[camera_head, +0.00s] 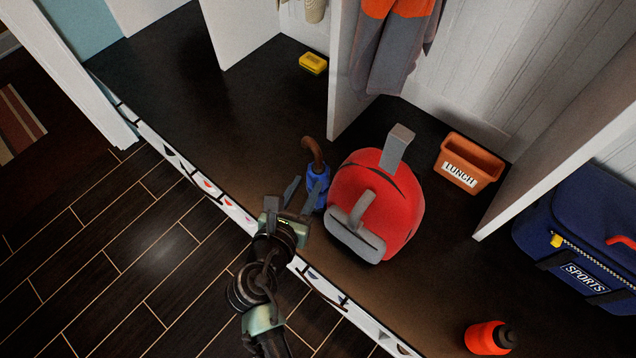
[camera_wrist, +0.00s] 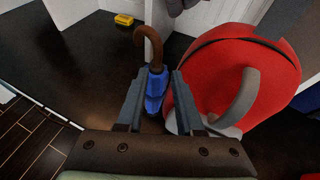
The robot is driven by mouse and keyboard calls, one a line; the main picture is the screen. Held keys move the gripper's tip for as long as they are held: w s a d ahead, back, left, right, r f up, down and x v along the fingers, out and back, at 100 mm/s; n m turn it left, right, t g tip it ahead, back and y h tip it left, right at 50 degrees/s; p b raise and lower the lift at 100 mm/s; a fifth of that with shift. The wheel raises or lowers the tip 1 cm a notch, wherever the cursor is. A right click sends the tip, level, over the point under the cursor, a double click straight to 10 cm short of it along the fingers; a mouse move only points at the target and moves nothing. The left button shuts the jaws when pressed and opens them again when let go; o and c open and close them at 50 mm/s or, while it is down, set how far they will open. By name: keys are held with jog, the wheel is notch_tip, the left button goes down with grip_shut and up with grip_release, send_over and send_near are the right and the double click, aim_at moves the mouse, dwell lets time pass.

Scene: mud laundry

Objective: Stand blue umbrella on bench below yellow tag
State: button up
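The blue umbrella (camera_head: 317,187) with a brown hooked handle stands upright on the dark bench (camera_head: 190,88), just left of the red backpack. In the wrist view the umbrella (camera_wrist: 155,85) shows between the two fingers of my gripper (camera_wrist: 153,92). My gripper (camera_head: 304,195) is at the umbrella from the front edge of the bench, with its fingers apart on either side; I cannot tell whether they touch it. The yellow tag (camera_head: 313,63) lies at the back of the bench, up and left of the divider, and also shows in the wrist view (camera_wrist: 124,20).
The red backpack (camera_head: 398,215) is close to the umbrella's right. A white divider (camera_head: 345,90) stands behind them. An orange lunch bin (camera_head: 470,160), a blue sports bag (camera_head: 575,235) and an orange bottle (camera_head: 487,338) are farther right. The bench left of the umbrella is clear.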

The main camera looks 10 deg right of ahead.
aim_at(317, 162)
jog(key=b+x, duration=0.2)
jog(key=x, duration=0.8)
jog(key=shift+w+a, duration=0.15)
jog(key=shift+r, duration=0.1)
grip_shut()
dwell(1.0)
